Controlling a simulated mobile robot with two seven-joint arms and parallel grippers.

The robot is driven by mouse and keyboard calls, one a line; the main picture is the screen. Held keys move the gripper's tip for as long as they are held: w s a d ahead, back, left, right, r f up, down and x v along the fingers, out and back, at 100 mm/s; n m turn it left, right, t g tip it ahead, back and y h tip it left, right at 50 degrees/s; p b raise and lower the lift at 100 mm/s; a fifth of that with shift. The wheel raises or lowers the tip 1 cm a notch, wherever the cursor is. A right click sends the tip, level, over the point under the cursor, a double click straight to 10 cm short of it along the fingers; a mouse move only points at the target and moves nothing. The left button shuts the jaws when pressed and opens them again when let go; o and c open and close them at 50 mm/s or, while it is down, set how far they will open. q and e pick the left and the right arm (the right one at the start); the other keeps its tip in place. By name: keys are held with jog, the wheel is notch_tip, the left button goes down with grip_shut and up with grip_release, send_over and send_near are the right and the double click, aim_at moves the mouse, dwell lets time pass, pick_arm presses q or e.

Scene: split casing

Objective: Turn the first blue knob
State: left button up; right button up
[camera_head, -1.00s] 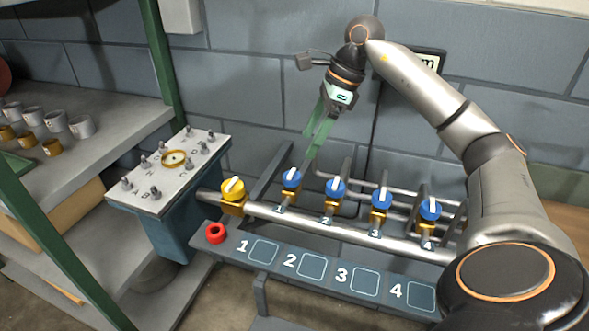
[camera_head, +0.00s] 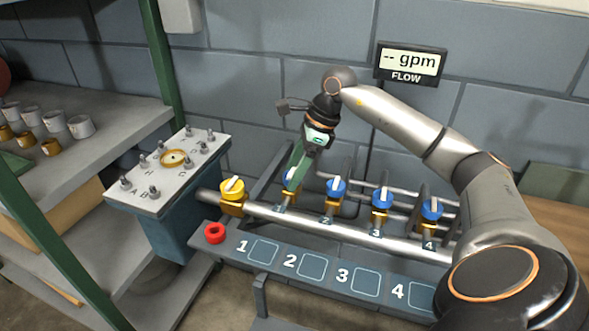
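The first blue knob (camera_head: 288,200) sits on its brass valve above label 1, at the left end of the row of blue knobs. It is mostly hidden behind the green fingers of my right gripper (camera_head: 291,186), which reach down over it. I cannot tell whether the fingers are closed on the knob or around it. The second (camera_head: 336,187), third (camera_head: 382,198) and fourth (camera_head: 431,208) blue knobs stand to the right along the pipe. My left gripper is not in view.
A yellow knob (camera_head: 232,187) stands just left of the first blue knob. A flow display (camera_head: 411,63) on the wall reads "-- gpm".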

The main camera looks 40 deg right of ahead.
grip_shut()
dwell(0.3)
jog(key=shift+m, duration=0.3)
jog(key=m+t+h, duration=0.1)
jog(key=m, duration=0.1)
jog(key=shift+s+m, duration=0.1)
jog(key=shift+m, duration=0.3)
jog(key=m, duration=0.1)
jog(key=m+h, duration=0.1)
jog(key=m, duration=0.1)
jog(key=m+h, duration=0.1)
jog(key=m, duration=0.1)
jog(key=shift+a+t, duration=0.25)
jog(key=shift+t, duration=0.05)
jog(key=m+h, duration=0.2)
jog(key=m, duration=0.3)
jog(key=shift+a+r, duration=0.1)
jog(key=shift+m+g+h, duration=0.5)
jog(key=shift+m+h, duration=0.2)
jog(key=shift+m, duration=1.6)
